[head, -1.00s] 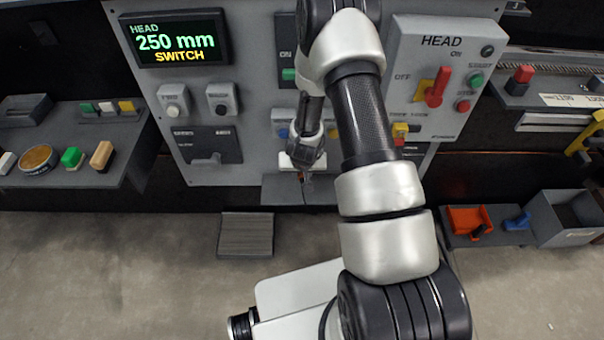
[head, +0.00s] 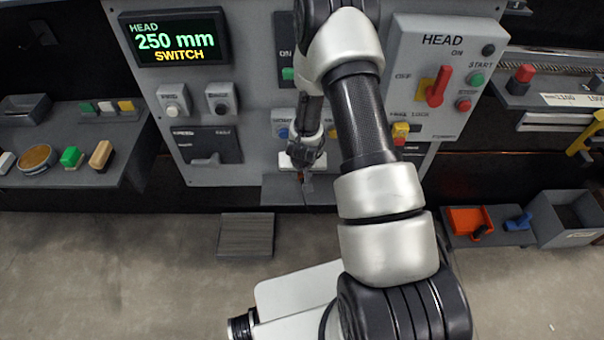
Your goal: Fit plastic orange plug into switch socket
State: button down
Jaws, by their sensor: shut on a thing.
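My gripper (head: 303,174) is low in front of the middle of the grey panel (head: 208,120), just above a small grey ledge (head: 285,188). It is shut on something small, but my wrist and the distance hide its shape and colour. I cannot clearly make out the orange plug. I cannot pick out the switch socket either; my arm covers much of the panel's middle. The display (head: 178,41) at the panel's upper left reads "HEAD 250 mm SWITCH".
A control box (head: 420,62) with a red handle is right of my arm. A left shelf (head: 60,185) holds several small blocks and a round tin. At the lower right are an orange open holder (head: 466,220), a blue piece (head: 518,221) and a grey bin (head: 545,228).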

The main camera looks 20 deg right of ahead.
jog(key=shift+w, duration=0.1)
jog(key=shift+w+d, duration=0.15)
jog(key=shift+w, duration=0.15)
jog(key=shift+w+d+b, duration=0.25)
jog(key=shift+w+b, duration=0.1)
jog(key=shift+w, duration=0.7)
jog(key=c, duration=1.5)
grip_release()
jog(key=shift+o, duration=0.2)
jog(key=shift+r, duration=0.1)
jog(key=p+v, duration=0.3)
jog(key=v, duration=1.4)
jog(key=shift+r, duration=0.1)
